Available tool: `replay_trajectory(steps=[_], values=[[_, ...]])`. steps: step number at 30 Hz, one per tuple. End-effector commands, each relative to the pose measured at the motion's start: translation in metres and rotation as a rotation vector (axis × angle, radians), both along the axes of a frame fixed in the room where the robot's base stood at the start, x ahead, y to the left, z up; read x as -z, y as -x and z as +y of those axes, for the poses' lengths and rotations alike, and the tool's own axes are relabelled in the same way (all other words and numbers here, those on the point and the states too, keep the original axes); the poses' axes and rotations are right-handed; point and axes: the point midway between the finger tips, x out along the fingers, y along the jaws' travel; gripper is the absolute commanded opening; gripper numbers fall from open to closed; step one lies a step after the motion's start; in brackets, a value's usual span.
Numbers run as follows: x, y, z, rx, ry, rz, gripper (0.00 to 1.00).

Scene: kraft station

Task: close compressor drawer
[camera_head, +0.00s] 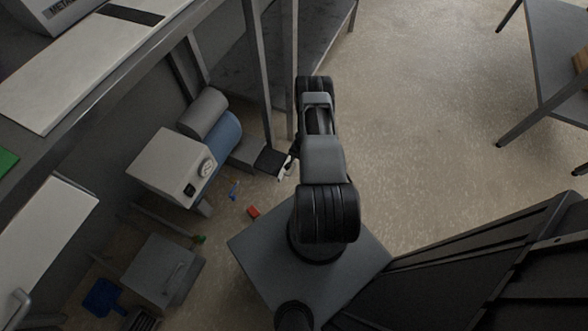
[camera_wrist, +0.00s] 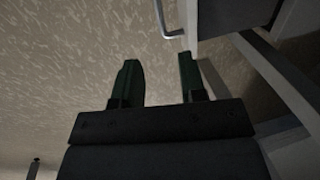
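A grey drawer unit (camera_head: 243,151) stands low beside the compressor (camera_head: 170,165), a pale box with a blue cylinder. Its drawer (camera_head: 269,163) appears to stick out, with a dark inside and a pale front. In the wrist view, the drawer's pale front (camera_wrist: 212,18) is at the upper right, with a metal handle (camera_wrist: 166,22). My gripper (camera_wrist: 158,78) is open and empty. Its two dark green fingers point toward the handle and look apart from it. In the head view my arm largely hides the gripper beside the drawer front.
A table leg (camera_head: 260,70) rises close behind the drawer. A grey cabinet (camera_head: 165,272) with a handle and a blue dustpan-like item (camera_head: 103,297) are at the lower left. A small red block (camera_head: 253,212) lies on the floor. Floor at the upper right is clear, before another table (camera_head: 560,55).

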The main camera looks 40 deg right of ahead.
Motion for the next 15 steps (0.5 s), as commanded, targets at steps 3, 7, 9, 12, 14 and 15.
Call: replay_trajectory(steps=[3,7,9,12,14,15], values=[[0.03,-0.003,0.003,-0.002,-0.001,0.001,0.38],[0.055,-0.008,0.005,-0.002,-0.001,0.0,0.38],[0.067,-0.009,0.006,-0.002,-0.001,0.0,0.38],[0.08,-0.012,0.007,-0.002,-0.001,0.0,0.38],[0.087,-0.013,0.007,-0.001,0.0,0.0,0.38],[0.091,-0.014,0.007,-0.002,-0.001,0.0,0.38]])
